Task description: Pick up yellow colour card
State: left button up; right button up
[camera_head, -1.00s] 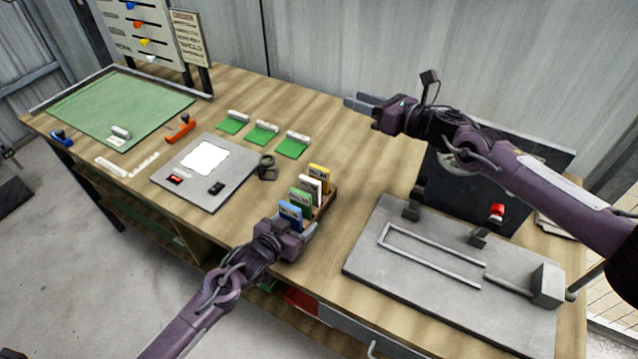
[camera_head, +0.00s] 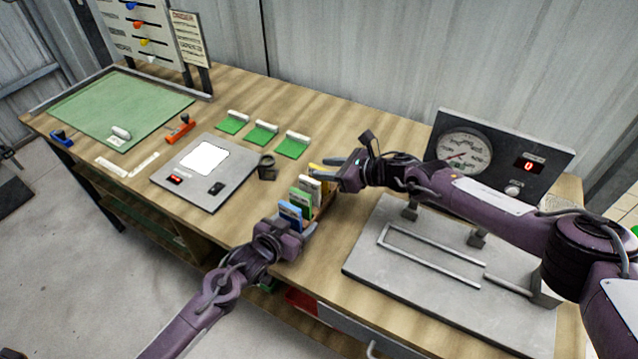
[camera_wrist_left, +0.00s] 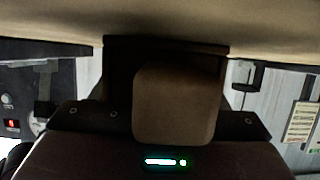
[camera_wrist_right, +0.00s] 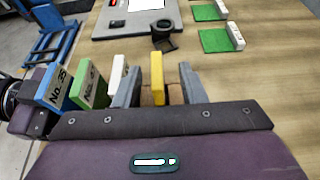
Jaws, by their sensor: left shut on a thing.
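The yellow colour card (camera_head: 315,167) stands upright at the far end of a small wooden card rack (camera_head: 326,207), mostly hidden by my right gripper in the head view. In the right wrist view the yellow card (camera_wrist_right: 157,78) stands between the two open fingers of my right gripper (camera_wrist_right: 158,84), with a gap on each side. White, green (camera_wrist_right: 92,88) and blue (camera_wrist_right: 62,84) cards stand in a row beside it.
Several green pads (camera_head: 262,134) lie behind. A metal fixture (camera_head: 430,265) and a gauge panel (camera_head: 500,160) stand to the right.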

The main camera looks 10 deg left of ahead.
aim_at(309, 169)
jog(key=shift+x, duration=2.3)
jog(key=shift+s+f, duration=0.15)
jog(key=shift+s, duration=0.05)
grip_shut()
